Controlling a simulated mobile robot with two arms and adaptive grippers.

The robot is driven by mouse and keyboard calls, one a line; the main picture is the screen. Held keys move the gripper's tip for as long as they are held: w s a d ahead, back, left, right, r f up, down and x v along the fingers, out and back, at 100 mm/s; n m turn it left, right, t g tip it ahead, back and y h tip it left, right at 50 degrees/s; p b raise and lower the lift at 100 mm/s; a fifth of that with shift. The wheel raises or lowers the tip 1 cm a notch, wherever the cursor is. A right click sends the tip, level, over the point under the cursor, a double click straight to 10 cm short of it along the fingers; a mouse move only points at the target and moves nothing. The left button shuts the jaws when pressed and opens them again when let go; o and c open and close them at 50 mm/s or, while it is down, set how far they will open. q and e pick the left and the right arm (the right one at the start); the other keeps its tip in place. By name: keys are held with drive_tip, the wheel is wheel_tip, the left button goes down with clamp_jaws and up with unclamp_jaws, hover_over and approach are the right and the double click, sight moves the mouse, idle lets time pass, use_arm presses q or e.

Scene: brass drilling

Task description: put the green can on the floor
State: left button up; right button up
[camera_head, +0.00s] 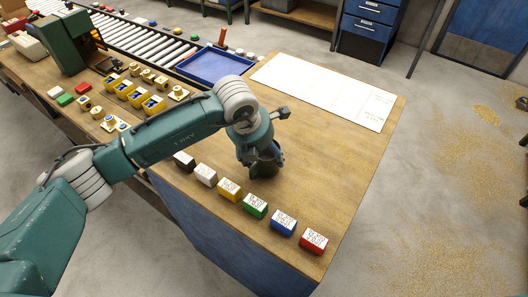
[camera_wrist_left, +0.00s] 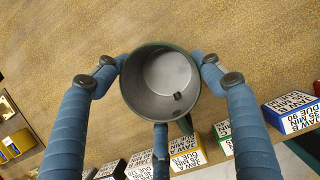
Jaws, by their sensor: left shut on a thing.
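In the head view, the gripper and can are over the right part of the wooden table (camera_head: 330,165), behind the row of blocks. The gripper mostly hides the can there, and I cannot tell whether it touches the table. My right gripper is not in view.
Labelled blocks stand along the table's front edge, including a green one (camera_head: 255,206) and a red one (camera_head: 313,241). A white sheet (camera_head: 325,90) and a blue tray (camera_head: 217,66) lie behind. Bare concrete floor (camera_head: 430,200), with brass-coloured shavings, is open right of the table.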

use_arm(q)
drive_tip(key=shift+f, duration=0.1)
drive_tip(key=o, duration=1.3)
